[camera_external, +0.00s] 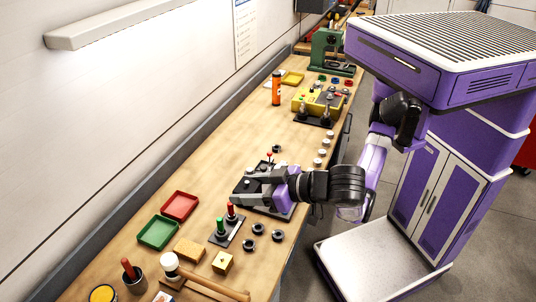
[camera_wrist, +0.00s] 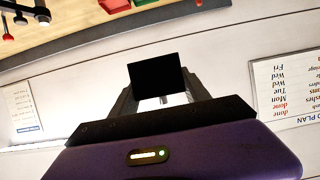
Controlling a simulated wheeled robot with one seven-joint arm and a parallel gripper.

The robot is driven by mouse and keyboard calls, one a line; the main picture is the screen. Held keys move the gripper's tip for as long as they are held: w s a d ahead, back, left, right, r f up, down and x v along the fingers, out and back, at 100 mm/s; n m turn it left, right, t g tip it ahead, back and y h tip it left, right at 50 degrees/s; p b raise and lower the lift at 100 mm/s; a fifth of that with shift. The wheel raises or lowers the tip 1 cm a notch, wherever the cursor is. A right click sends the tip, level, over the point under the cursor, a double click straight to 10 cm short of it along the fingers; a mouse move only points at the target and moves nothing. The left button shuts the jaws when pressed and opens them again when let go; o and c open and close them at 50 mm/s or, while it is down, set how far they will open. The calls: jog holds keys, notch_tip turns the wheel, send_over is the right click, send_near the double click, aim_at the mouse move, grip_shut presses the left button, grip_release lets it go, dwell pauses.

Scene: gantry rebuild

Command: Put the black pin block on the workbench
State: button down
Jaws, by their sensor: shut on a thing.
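A plain black block, which looks like the black pin block (camera_wrist: 158,76), sits between the fingers of my gripper (camera_wrist: 160,98) in the wrist view. Its dark square face is toward the camera; no pins show on it. In the outside view my gripper (camera_external: 250,190) points left across the workbench (camera_external: 195,185), over a dark plate (camera_external: 282,212) near the bench's middle. There the held block blends with the dark fingers and plate, so I cannot tell its outline or its height above the bench.
A red-tipped lever (camera_external: 269,156) stands just behind my gripper. A black base (camera_external: 226,232) with red and green pegs, black rings (camera_external: 277,235), a green tray (camera_external: 158,233) and a red tray (camera_external: 180,206) lie nearer the camera. Bare wood lies left of my gripper.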

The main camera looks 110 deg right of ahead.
jog(key=r, duration=0.8)
jog(key=shift+w+d+r, duration=0.1)
jog(key=shift+d, duration=0.3)
jog(key=d+m+g+h+p, duration=0.2)
jog(key=d+m+g, duration=0.1)
jog(key=d, duration=2.1)
jog(key=s+d+m+g+p, duration=0.1)
jog(key=s+d, duration=0.2)
jog(key=d, duration=0.3)
jog(key=s+d+r+m+g+h, duration=0.1)
jog(key=s+d, duration=0.1)
jog(key=d, duration=0.5)
jog(key=s+d+m+g+p, duration=0.1)
jog(key=s+d, duration=0.2)
jog(key=d, duration=0.3)
jog(key=m+g+p, duration=0.4)
jog(key=m+g, duration=0.4)
jog(key=g, duration=0.1)
send_over(294, 137)
jog(key=f, duration=4.7)
jog(key=shift+d+f, duration=0.15)
jog(key=shift+d, duration=0.05)
jog(key=shift+f, duration=0.1)
